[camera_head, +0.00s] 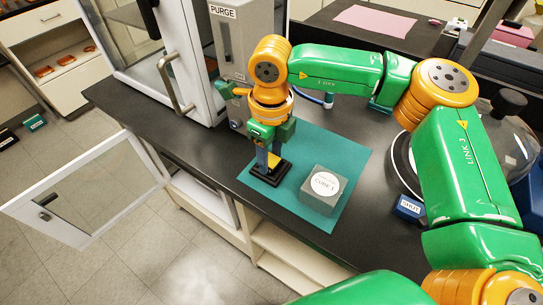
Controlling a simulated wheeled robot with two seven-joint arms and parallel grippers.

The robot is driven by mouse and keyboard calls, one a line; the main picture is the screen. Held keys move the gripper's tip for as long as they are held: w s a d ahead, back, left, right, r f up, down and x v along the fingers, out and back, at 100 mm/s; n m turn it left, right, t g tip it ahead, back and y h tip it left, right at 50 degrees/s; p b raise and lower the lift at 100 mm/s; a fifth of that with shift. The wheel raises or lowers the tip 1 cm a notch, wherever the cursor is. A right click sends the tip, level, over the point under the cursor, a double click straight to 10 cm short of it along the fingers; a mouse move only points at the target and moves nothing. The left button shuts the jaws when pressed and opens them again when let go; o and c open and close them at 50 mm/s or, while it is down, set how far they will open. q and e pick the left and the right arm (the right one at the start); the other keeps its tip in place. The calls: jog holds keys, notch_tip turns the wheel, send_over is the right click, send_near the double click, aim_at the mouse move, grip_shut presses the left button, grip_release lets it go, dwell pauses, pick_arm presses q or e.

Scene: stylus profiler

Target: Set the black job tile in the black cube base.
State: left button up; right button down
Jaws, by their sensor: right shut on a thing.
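The black cube base (263,177) stands on a teal mat, near the bench's front edge. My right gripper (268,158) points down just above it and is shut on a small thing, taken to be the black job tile. The fingers hide most of the tile, and a yellow patch shows beside them. I cannot tell whether the tile touches the base. My left gripper is not in view.
A grey cube (318,205) with a round white label stands on the teal mat (345,160), right of the base. A blue block (408,209) lies farther right. A cabinet with an open glass door (95,190) is at left. A glass dome is at right.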

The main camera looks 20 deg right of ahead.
aim_at(270, 160)
jog(key=shift+s+f, duration=0.3)
jog(key=shift+f, duration=0.2)
jog(key=shift+s+f, duration=0.25)
jog(key=shift+f, duration=0.2)
jog(key=shift+c, duration=1.9)
grip_release()
notch_tip(270, 160, up, 2)
jog(key=shift+w+r+p, duration=0.1)
jog(key=shift+w+p, duration=0.05)
jog(key=shift+p, duration=0.85)
jog(key=shift+w+r+g+b, duration=0.3)
jog(key=shift+w+r+b, duration=0.15)
jog(key=shift+b, duration=0.25)
jog(key=shift+w+a+r, duration=0.1)
jog(key=shift+w+r, duration=0.05)
jog(key=shift+r, duration=0.5)
jog(key=shift+w+r, duration=0.1)
jog(key=shift+r, duration=0.5)
pick_arm(q)
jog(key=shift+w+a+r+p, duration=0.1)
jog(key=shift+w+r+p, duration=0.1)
jog(key=shift+p, duration=0.1)
pick_arm(e)
notch_tip(270, 160, up, 8)
jog(key=shift+s, duration=0.15)
jog(key=shift+f, duration=0.1)
